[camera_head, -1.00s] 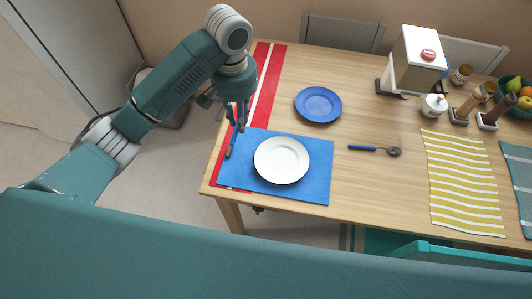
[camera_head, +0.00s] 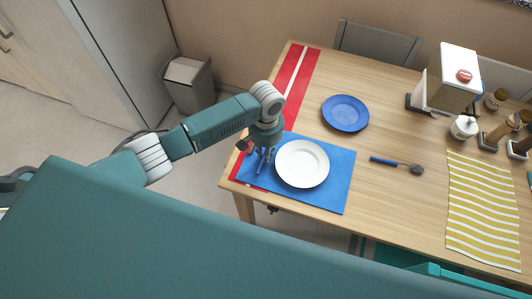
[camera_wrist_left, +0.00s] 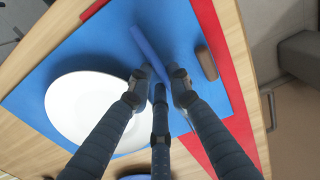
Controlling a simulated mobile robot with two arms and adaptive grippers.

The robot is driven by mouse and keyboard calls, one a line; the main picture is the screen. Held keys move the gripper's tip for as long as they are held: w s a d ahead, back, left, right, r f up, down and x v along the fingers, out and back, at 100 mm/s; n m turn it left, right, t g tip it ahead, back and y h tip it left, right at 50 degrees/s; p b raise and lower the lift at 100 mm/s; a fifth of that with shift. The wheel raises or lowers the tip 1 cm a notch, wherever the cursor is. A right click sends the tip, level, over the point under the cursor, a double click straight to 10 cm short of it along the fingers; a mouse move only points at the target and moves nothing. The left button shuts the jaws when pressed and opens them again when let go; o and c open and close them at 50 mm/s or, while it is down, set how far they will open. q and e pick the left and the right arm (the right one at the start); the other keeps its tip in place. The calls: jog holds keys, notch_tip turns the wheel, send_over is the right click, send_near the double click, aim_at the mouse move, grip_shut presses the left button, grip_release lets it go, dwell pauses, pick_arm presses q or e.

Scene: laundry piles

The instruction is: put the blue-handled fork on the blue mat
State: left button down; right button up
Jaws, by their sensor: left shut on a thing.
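The blue mat (camera_head: 335,194) lies at the table's front left corner, with a white plate (camera_head: 302,164) on it. My left gripper (camera_head: 262,157) is low over the mat's left part, left of the plate. In the left wrist view its fingers (camera_wrist_left: 157,88) are shut on the blue-handled fork; the blue handle (camera_wrist_left: 149,50) sticks out beyond them, over the mat (camera_wrist_left: 105,40). The fork's tines are hidden or too small to make out. I cannot tell whether the fork touches the mat. My right gripper is not in view.
A red runner with a white stripe (camera_head: 293,82) runs partly under the mat. A blue plate (camera_head: 345,113) and a blue-handled spoon (camera_head: 388,162) lie to the right. A yellow striped mat (camera_head: 482,210) lies further right. A bin (camera_head: 188,83) stands on the floor.

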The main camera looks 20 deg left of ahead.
pick_arm(q)
jog(key=shift+f, duration=0.2)
jog(key=shift+f, duration=0.15)
jog(key=c, duration=1.7)
grip_release()
jog(key=shift+c, duration=0.2)
jog(key=shift+o, duration=0.6)
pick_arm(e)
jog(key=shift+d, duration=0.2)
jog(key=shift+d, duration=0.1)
pick_arm(q)
notch_tip(320, 180, up, 12)
jog(key=b, duration=0.1)
jog(key=shift+r, duration=0.2)
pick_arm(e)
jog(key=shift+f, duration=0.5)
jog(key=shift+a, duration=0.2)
